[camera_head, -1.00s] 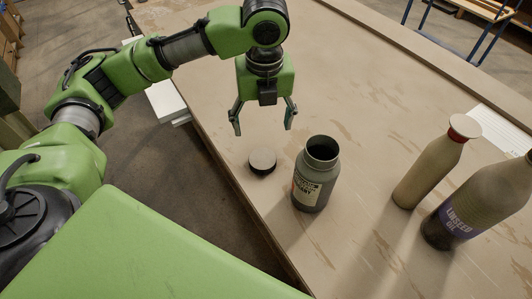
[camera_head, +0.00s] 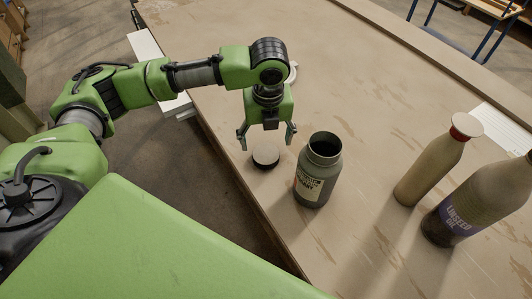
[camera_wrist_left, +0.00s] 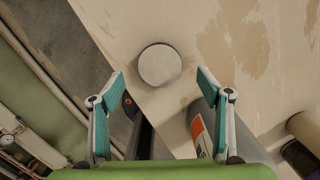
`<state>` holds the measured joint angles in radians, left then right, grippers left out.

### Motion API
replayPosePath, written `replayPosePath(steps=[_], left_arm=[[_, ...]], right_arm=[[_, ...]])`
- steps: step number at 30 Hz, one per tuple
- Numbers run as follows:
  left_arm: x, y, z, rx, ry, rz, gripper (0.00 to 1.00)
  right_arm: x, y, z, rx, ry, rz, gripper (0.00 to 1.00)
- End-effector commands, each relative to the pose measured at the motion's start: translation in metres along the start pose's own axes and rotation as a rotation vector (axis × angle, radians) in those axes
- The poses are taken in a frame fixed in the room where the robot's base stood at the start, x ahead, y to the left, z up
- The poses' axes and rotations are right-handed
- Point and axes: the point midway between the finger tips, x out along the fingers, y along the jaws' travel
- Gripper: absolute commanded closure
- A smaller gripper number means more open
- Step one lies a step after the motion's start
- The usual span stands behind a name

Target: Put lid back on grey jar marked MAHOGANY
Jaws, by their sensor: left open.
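The grey jar (camera_head: 312,188) marked MAHOGANY stands upright and uncovered on the table, its dark mouth facing up. In the left wrist view the jar (camera_wrist_left: 202,118) shows at lower right, partly hidden behind a finger. The round lid (camera_head: 265,155), pale on top with a dark rim, lies flat on the table to the left of the jar, near the table's edge. The lid (camera_wrist_left: 160,65) is fully visible in the left wrist view, ahead of the fingertips. My left gripper (camera_head: 266,137) is open and empty just above and behind the lid. My right gripper is not in view.

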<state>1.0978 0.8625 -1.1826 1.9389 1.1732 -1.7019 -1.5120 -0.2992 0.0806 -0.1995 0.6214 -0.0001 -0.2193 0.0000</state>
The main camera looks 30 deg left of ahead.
Motion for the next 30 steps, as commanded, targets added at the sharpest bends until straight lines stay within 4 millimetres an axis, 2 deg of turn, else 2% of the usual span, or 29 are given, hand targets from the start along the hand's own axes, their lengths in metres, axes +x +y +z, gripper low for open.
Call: replayPosePath(steps=[8,13,18,29,30], left_arm=[[0.006,0.001,-0.001,-0.002,0.002,0.002,0.3],[0.03,0.002,-0.006,-0.001,0.003,0.003,0.3],[0.049,0.001,-0.005,-0.001,0.0,0.001,0.3],[0.052,0.001,-0.005,0.0,-0.001,0.0,0.3],[0.052,0.001,-0.005,0.0,-0.001,0.0,0.37]], right_arm=[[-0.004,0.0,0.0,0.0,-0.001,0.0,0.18],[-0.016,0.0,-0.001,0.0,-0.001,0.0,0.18],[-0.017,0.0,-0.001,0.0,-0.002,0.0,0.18],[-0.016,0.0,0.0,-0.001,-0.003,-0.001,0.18],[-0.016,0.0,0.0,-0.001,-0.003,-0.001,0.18]])
